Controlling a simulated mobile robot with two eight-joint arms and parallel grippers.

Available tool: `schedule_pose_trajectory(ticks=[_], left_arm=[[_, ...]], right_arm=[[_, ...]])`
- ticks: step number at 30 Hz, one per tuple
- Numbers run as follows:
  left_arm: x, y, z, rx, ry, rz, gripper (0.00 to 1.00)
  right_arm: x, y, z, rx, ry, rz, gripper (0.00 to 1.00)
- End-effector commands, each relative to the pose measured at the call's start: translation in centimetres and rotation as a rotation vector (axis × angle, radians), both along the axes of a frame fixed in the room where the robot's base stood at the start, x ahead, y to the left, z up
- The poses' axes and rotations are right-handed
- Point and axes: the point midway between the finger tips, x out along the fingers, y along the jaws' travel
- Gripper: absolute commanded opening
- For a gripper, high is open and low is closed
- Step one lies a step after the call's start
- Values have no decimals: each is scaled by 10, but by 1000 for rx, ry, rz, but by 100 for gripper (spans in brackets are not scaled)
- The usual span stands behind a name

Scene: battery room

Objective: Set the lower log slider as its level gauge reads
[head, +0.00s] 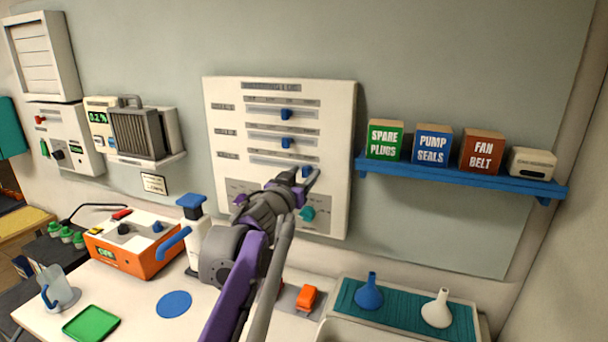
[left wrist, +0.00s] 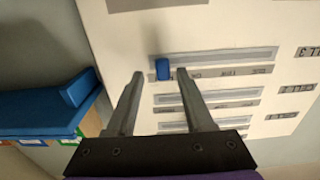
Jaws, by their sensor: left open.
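The white log panel (head: 228,100) hangs on the wall with three horizontal sliders. Its upper knob (head: 286,114) and middle knob (head: 287,143) are blue and sit near mid-track. The lower slider's blue knob (head: 306,171) is right of those two. In the left wrist view the panel appears upside down, and the lower knob (left wrist: 162,69) is near the left end of its track. My left gripper (left wrist: 160,73) is open, with a fingertip on each side of the knob; contact cannot be told. I cannot identify the level gauge with certainty. My right gripper is out of view.
A blue shelf (head: 460,177) with several boxes is right of the panel. Below are an orange device (head: 134,256), a white pump-like bottle (head: 193,235), a teal mat (head: 440,308) with two funnels, and an orange clip (head: 306,298). Wall meters hang at left.

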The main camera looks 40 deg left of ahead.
Motion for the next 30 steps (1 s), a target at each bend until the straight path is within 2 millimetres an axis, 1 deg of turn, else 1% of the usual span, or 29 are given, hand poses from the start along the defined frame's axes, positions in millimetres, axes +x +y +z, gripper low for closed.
schedule_pose_trajectory(ticks=[5,12,16,18,22,30], left_arm=[[-24,-7,-1,1,0,2,52],[-69,-22,-1,1,0,1,52],[-87,-27,0,1,0,1,52],[-93,-30,0,1,0,0,52],[-99,-32,0,0,0,-1,52],[-100,-32,0,0,0,-2,52]], right_arm=[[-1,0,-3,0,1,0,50],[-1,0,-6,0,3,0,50],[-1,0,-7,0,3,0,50],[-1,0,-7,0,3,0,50],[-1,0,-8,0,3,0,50],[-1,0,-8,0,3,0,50]])
